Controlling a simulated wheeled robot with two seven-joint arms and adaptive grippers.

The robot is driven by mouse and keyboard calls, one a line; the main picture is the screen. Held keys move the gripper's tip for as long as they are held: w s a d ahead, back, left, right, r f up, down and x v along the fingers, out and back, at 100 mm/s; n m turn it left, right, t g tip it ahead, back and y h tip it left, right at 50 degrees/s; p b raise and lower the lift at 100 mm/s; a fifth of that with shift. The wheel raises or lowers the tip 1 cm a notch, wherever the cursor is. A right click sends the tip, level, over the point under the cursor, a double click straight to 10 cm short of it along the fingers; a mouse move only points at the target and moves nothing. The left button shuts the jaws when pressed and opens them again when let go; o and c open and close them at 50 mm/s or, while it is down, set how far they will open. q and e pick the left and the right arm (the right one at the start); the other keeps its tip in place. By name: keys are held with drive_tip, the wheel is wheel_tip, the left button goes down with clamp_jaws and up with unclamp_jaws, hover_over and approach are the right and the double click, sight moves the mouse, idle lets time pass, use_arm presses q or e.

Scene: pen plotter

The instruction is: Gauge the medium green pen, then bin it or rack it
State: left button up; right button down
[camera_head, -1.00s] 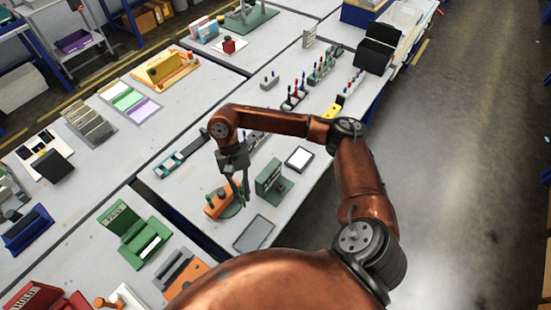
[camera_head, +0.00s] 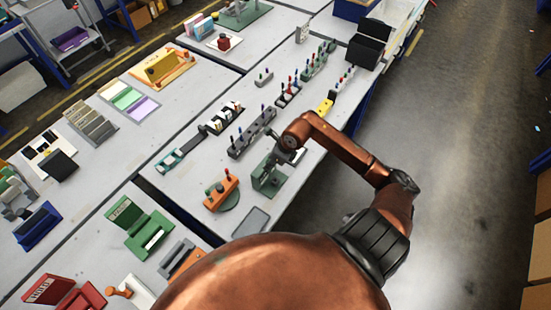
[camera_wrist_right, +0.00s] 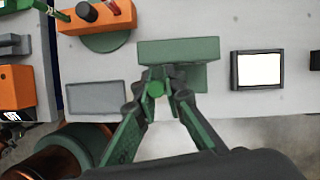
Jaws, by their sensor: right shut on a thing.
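My right gripper (camera_wrist_right: 156,82) is shut on a green pen (camera_wrist_right: 154,89), which the right wrist view shows end-on as a round green cap. In the head view the right gripper (camera_head: 288,152) is over the green gauge block (camera_head: 268,177), with its fingers partly hidden by the wrist. The gauge block's top (camera_wrist_right: 178,50) lies just beyond the fingertips in the wrist view. I cannot tell whether the pen touches it. Grey pen racks (camera_head: 252,134) with several pens stand behind. A black open bin (camera_head: 366,50) stands at the far right. My left gripper is out of view.
A grey tray (camera_head: 251,221) lies in front. A black-framed white pad (camera_wrist_right: 257,70) lies right of the gauge. A yellow piece (camera_head: 324,107) stands behind the arm.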

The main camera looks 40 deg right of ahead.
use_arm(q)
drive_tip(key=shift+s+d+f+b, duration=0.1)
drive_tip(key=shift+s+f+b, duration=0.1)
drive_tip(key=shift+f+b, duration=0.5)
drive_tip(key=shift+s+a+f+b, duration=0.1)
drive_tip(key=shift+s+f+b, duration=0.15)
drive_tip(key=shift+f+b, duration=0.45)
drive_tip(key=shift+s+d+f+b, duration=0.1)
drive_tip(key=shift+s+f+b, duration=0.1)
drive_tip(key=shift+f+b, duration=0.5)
use_arm(e)
drive_tip(key=shift+s+d+f+m+h, duration=0.15)
drive_tip(key=shift+d+f+m, duration=0.25)
drive_tip(key=shift+f, duration=0.4)
drive_tip(key=shift+d+f+m+h, duration=0.1)
drive_tip(key=shift+d+f+m, duration=0.35)
drive_tip(key=shift+f, duration=0.35)
drive_tip(key=shift+s+d+f+m+h, duration=0.15)
drive_tip(key=shift+d+f+m, duration=0.1)
drive_tip(key=shift+d+f, duration=0.4)
drive_tip(key=shift+w+a+f, duration=0.1)
drive_tip(key=shift+a+f, duration=0.05)
